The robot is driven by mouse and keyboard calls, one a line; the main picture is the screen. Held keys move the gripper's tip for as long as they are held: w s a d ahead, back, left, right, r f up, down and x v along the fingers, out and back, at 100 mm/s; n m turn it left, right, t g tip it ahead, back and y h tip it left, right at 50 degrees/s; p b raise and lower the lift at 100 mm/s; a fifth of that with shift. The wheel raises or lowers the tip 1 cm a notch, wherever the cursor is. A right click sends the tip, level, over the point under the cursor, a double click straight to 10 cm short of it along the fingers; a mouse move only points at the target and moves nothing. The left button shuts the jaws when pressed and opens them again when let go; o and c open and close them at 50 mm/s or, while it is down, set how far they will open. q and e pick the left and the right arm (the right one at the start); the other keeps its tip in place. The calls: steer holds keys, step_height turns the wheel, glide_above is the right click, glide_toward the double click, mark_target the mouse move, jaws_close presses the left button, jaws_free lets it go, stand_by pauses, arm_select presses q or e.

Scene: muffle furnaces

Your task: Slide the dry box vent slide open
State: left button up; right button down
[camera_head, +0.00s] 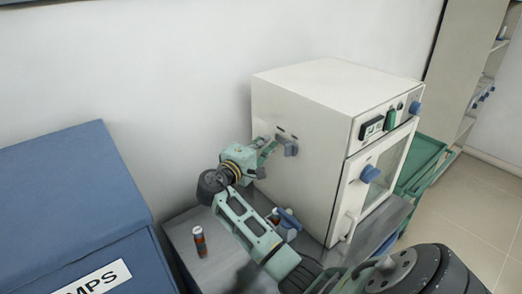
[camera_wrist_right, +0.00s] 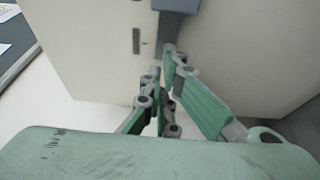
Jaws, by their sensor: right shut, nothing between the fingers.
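The dry box (camera_head: 300,95) is a white cabinet on a grey bench, also seen close up in the right wrist view (camera_wrist_right: 85,45). On its left side wall is the vent slide, with a grey-blue tab (camera_head: 290,149); the tab also shows at the top of the wrist view (camera_wrist_right: 178,5). A dark slot (camera_wrist_right: 136,40) lies beside it. My right gripper (camera_head: 272,146) is shut and empty, its fingertips (camera_wrist_right: 168,50) close to the tab. I cannot tell whether they touch it. My left gripper is out of view.
The dry box front has a door with a blue knob (camera_head: 370,173) and a small control panel (camera_head: 372,127). A small bottle (camera_head: 199,242) stands on the bench (camera_head: 185,233). A blue cabinet (camera_head: 70,195) is at left, a green cart (camera_head: 424,165) at right.

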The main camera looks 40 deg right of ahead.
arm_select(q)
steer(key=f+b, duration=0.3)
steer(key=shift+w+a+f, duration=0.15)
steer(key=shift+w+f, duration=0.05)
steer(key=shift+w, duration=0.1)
arm_select(e)
steer(key=v, duration=1)
steer(key=shift+w+a, duration=0.25)
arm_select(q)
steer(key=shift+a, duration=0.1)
